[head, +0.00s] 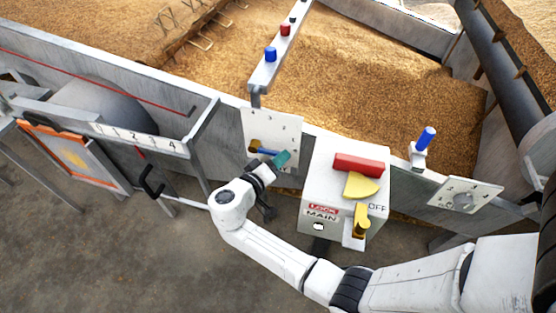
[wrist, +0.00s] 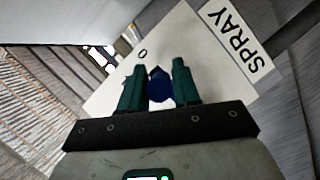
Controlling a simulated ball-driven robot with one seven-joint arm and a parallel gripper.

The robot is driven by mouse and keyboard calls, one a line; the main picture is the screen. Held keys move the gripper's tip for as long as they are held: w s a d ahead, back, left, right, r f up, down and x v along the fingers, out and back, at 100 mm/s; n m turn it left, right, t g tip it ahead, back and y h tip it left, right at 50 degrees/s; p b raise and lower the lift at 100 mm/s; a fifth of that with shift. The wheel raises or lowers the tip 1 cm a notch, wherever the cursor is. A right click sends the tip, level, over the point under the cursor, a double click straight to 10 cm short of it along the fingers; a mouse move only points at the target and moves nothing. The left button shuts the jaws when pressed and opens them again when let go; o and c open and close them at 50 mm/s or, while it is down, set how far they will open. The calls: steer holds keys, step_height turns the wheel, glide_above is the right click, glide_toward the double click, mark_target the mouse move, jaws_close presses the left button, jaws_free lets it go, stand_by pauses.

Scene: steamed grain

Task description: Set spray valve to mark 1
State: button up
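The spray valve sits on a white number panel (head: 284,127) on the trough wall, in the middle of the head view. Its lever (head: 265,150) has a brass-coloured part at the left and a dark blue grip toward the right. Marks 1, 2 and 3 show above it. My gripper (head: 281,159) reaches it from the lower right. In the wrist view, my green fingers stand on either side of the blue grip (wrist: 160,88) and appear to touch it. A 0 mark and a SPRAY label (wrist: 238,42) show just beyond. The lever's exact mark is partly hidden by my gripper.
A white box (head: 325,180) with a red bar and yellow handles, marked LOCK MAIN and OFF, stands close right of my gripper. A rail (head: 277,62) with coloured knobs rises behind the panel. A scale bar (head: 135,137) is at left. Grain fills the trough behind.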

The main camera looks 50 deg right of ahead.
jaws_close()
steer(key=shift+w+r+n+h+p, duration=0.2)
steer(key=shift+r+n+h+p, duration=0.2)
steer(key=shift+r+n+p, duration=0.4)
steer(key=shift+w+a+r+n+g+h, duration=0.1)
steer(key=shift+w+r+n+g+h, duration=0.1)
steer(key=shift+r+n, duration=0.3)
steer(key=shift+w+a+r+n+g+h, duration=0.1)
steer(key=shift+r+n+g+h, duration=0.1)
steer(key=shift+r+n, duration=0.25)
steer(key=shift+o, duration=1.2)
jaws_free()
steer(key=shift+o, duration=1.4)
steer(key=shift+s+f, duration=0.1)
steer(key=shift+f, duration=0.05)
